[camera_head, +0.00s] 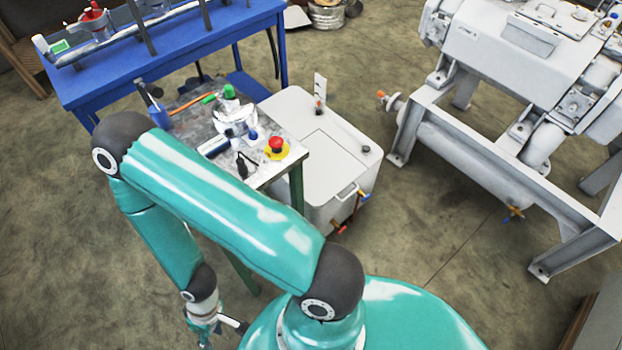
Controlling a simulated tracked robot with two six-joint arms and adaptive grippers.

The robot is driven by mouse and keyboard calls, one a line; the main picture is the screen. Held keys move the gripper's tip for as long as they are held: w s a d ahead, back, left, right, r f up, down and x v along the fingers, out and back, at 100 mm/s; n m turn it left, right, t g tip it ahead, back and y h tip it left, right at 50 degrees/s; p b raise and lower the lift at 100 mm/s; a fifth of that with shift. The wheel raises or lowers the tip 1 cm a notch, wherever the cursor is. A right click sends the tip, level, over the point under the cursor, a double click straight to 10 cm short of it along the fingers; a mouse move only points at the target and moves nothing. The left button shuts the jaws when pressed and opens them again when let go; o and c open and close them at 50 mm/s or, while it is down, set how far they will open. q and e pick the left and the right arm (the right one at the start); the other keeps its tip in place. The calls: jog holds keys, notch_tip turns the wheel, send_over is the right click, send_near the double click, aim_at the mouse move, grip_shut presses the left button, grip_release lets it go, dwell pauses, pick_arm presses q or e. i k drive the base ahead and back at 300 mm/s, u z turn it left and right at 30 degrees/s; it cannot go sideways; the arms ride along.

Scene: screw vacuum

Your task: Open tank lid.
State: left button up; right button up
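The tank appears to be the white box (285,105) standing on the floor just right of the small work table. Its top carries a flat square panel, likely the lid (337,158), which lies flush and looks closed. A pale bar handle (347,192) sits at the front edge of the top. One teal arm of mine, apparently the left, reaches left, bends and hangs down. Its gripper (205,328) is at the bottom, left of and well apart from the tank, small and partly cut off, so its opening is unclear. My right gripper is out of view.
A small table (285,165) with a red emergency button (277,145) and tools stands against the tank's left side. A blue bench (180,55) is behind it. A large grey machine on a frame (480,150) stands at right, with bare floor between.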

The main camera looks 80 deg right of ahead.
aim_at(329, 168)
jog(key=z, duration=0.15)
jog(key=k, duration=0.5)
jog(key=u, duration=0.75)
jog(key=i, duration=0.15)
jog(key=z, duration=2.35)
jog(key=k, duration=0.25)
jog(key=u, duration=5.3)
jog(key=k, duration=0.35)
jog(key=z, duration=5.65)
